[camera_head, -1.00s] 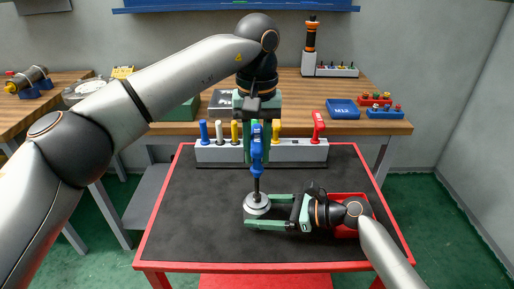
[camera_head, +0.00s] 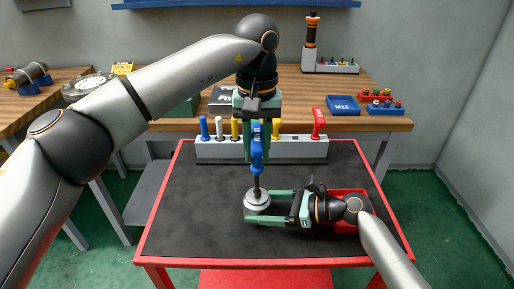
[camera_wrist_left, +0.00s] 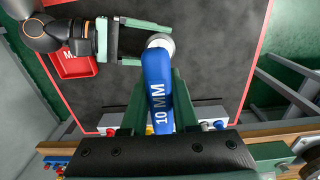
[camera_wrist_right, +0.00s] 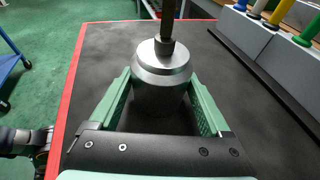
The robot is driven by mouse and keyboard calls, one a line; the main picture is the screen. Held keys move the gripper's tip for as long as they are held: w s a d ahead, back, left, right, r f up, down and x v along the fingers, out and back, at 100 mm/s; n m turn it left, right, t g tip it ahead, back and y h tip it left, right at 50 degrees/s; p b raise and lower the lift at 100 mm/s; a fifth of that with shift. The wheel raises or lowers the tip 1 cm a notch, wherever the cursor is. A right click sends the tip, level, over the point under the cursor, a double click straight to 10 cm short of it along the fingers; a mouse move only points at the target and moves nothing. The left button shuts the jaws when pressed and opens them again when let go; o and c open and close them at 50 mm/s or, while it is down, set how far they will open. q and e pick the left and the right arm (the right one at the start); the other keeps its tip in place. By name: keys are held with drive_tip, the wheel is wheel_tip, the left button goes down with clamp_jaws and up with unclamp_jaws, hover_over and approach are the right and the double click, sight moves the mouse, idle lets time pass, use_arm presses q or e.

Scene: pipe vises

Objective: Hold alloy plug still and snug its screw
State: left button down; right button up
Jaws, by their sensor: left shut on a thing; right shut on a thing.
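The alloy plug (camera_head: 257,203) is a silvery round stepped body standing on the dark mat; it also shows in the right wrist view (camera_wrist_right: 161,72). My right gripper (camera_head: 257,206) is shut on the plug from the right, one green finger on each side. My left gripper (camera_head: 257,150) is above, shut on a blue screwdriver (camera_head: 257,158) marked 10 MM in the left wrist view (camera_wrist_left: 158,85). The driver is upright, its dark shaft reaching down to the top centre of the plug. The screw itself is hidden beneath the shaft's tip.
A grey tool rack (camera_head: 290,149) with several coloured drivers stands at the mat's back. A red tray (camera_head: 345,228) sits behind my right wrist, partly hidden. The red-edged mat (camera_head: 195,220) is clear at left and front. A wooden bench (camera_head: 385,123) stands behind.

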use_arm(q)
drive_tip(key=shift+f, duration=0.6)
idle(1.0)
drive_tip(key=m, duration=0.6)
drive_tip(key=shift+r, duration=0.1)
drive_tip(key=shift+r, duration=0.6)
drive_tip(key=n, duration=0.6)
idle(0.3)
drive_tip(key=shift+f, duration=0.55)
idle(0.9)
